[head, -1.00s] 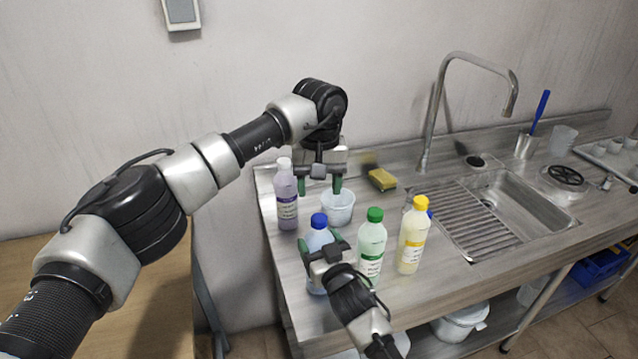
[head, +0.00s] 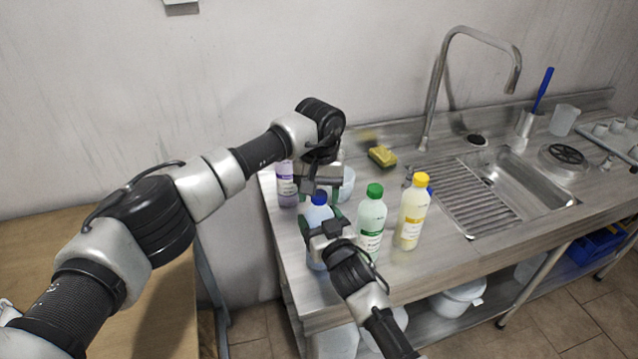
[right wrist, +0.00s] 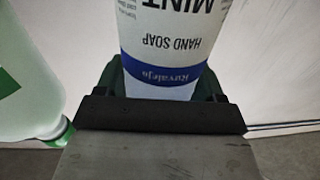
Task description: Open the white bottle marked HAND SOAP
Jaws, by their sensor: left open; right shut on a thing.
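The HAND SOAP bottle (head: 316,215) is pale, with a blue cap (head: 320,198), and stands upright near the counter's left front. Its white label with a blue band (right wrist: 165,60) shows in the right wrist view, upside down in the picture. My right gripper (head: 324,231) is shut on the bottle's body from the front, hiding part of it. My left gripper (head: 321,190) is open and points down over the blue cap, its fingers on either side. I cannot tell whether they touch the cap.
A green-capped bottle (head: 371,222) stands just right of the held bottle, and a yellow-capped bottle (head: 411,215) stands beyond it. A purple bottle (head: 287,187) and a white tub (head: 347,185) are behind, partly hidden by my left arm. A sponge (head: 382,156) and sink (head: 515,190) lie farther right.

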